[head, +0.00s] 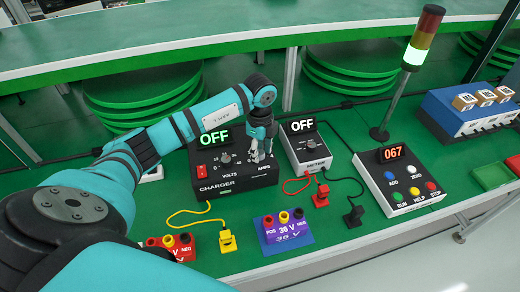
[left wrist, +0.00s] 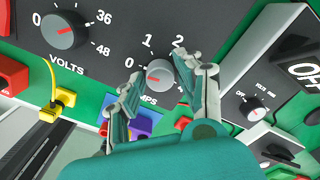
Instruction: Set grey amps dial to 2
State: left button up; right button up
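The black charger (head: 207,188) stands on the green table, its display reading OFF. Its grey amps dial (left wrist: 159,73) shows in the left wrist view, with marks 0, 1 and 2 around it. The dial's red pointer is toward the left, near the 0 side. My left gripper (left wrist: 164,72) is open, with one finger on each side of the dial; I cannot tell whether they touch it. In the head view the left gripper (head: 260,155) points down over the charger's right part and hides the amps dial. My right gripper is not in view.
The volts dial (left wrist: 65,30) is left of the amps dial. The meter (head: 311,161), with its own dial and OFF display, stands close on the right. Yellow, red and black plugs and a purple 36 V block (head: 286,230) lie in front. A button box (head: 402,186) is farther right.

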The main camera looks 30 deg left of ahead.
pick_arm(q)
grip_shut()
